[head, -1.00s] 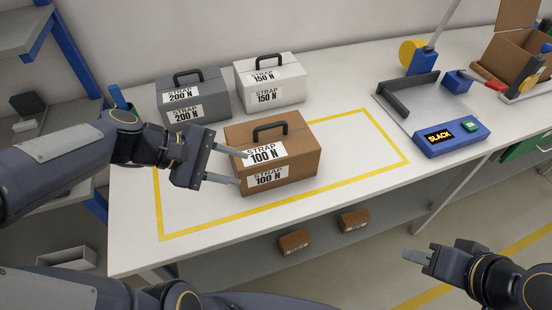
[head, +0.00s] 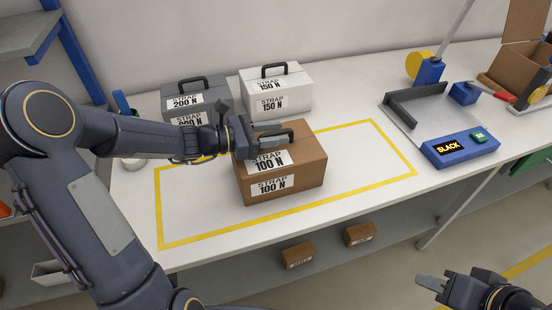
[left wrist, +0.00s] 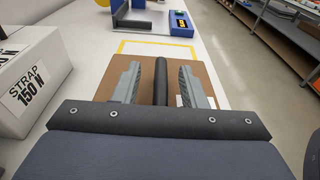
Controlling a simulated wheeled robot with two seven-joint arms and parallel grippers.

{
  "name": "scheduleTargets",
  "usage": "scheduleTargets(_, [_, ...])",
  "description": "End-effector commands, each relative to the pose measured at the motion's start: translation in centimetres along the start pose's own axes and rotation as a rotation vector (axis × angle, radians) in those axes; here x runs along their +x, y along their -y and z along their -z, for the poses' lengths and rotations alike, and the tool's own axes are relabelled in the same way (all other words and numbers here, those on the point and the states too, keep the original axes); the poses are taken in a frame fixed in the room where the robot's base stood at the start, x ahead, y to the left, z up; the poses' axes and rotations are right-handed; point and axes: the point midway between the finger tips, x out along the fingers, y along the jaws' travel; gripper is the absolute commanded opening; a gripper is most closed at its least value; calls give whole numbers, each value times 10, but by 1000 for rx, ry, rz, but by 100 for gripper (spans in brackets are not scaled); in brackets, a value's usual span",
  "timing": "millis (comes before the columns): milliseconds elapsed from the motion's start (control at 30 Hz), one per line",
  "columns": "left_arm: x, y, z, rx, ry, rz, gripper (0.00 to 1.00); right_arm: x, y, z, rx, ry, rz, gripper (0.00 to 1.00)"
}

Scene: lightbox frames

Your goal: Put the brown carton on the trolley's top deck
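The brown carton (head: 305,172), labelled STRAP 100 N, stands upright on the white table inside the yellow outline. It has a dark handle on top. My left gripper (head: 276,143) is at the top of the carton. In the left wrist view its two fingers (left wrist: 160,85) are apart, one on each side of the carton's dark handle (left wrist: 160,72), with a gap visible on both sides. My right gripper (head: 432,284) is at the lower right, in front of the table and away from the carton; its finger opening is not clear. No trolley can be made out.
A grey case (head: 196,95) marked 200 N and a white case (head: 290,90) marked 150 N stand behind the carton. A blue device (head: 460,149) reading SLACK sits to the right. Small brown boxes (head: 298,255) lie on the lower shelf. Table inside the outline's right part is clear.

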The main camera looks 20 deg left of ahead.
Motion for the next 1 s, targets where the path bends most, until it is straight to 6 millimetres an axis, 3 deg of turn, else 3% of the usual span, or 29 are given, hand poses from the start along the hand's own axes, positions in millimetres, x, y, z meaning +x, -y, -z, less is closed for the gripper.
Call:
scheduleTargets(300, [7,0,0,1,-2,0,38,0,0,0,0,0,0,34])
scheduleTargets(600, [6,0,0,1,-2,0,0,0,0,0,0,0,0,34])
scheduleTargets(1000, [6,0,0,1,-2,0,0,0,0,0,0,0,0,34])
